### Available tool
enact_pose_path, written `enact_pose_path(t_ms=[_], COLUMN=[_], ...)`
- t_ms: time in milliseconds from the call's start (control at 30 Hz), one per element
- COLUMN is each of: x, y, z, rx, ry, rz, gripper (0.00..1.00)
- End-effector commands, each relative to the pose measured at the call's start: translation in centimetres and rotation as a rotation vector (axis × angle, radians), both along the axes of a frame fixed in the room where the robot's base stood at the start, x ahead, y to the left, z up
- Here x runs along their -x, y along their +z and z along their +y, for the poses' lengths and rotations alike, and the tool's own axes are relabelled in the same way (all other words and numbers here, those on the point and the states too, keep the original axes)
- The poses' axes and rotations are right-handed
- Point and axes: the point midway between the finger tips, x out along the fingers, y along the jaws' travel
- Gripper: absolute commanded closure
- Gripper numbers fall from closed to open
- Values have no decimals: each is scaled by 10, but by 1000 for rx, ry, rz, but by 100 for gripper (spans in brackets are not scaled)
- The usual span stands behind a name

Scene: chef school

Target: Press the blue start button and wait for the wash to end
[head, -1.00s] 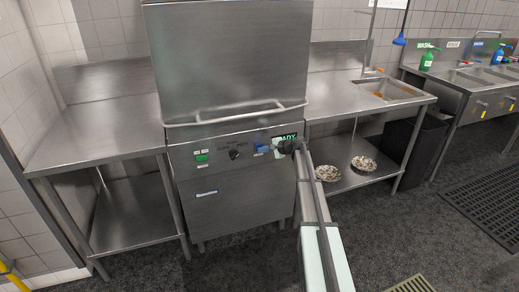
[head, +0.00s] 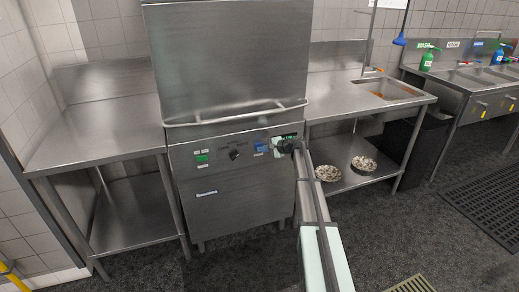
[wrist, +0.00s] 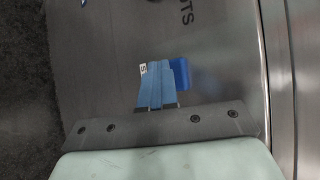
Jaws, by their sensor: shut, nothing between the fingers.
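The steel hood-type dishwasher (head: 232,160) stands in the middle of the head view with its hood (head: 228,60) down. The blue start button (head: 262,147) is on its front panel, right of the dark knob (head: 235,154). It shows as a blue block (wrist: 181,74) in the wrist view, partly covered by my fingers. My gripper (head: 278,147) is at the panel, just right of the button in the head view. In the wrist view its blue fingers (wrist: 158,67) are together and empty, overlapping the button; I cannot tell if they touch it. The green display (head: 287,138) is partly hidden by my gripper.
A bare steel table (head: 95,135) stands left of the machine. On the right is a sink bench (head: 335,90), with two speckled round items (head: 363,164) on its lower shelf. A bar handle (head: 235,115) crosses the hood front. A green lamp (head: 202,158) sits left on the panel.

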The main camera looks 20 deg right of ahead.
Motion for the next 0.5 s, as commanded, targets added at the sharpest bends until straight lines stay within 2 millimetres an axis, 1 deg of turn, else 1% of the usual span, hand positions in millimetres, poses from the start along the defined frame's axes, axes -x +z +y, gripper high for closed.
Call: enact_pose_path(t_ms=[400,500], x=[17,18], y=[0,0], z=[0,0], rx=[0,0], ry=[0,0], rz=[0,0], gripper=[100,100])
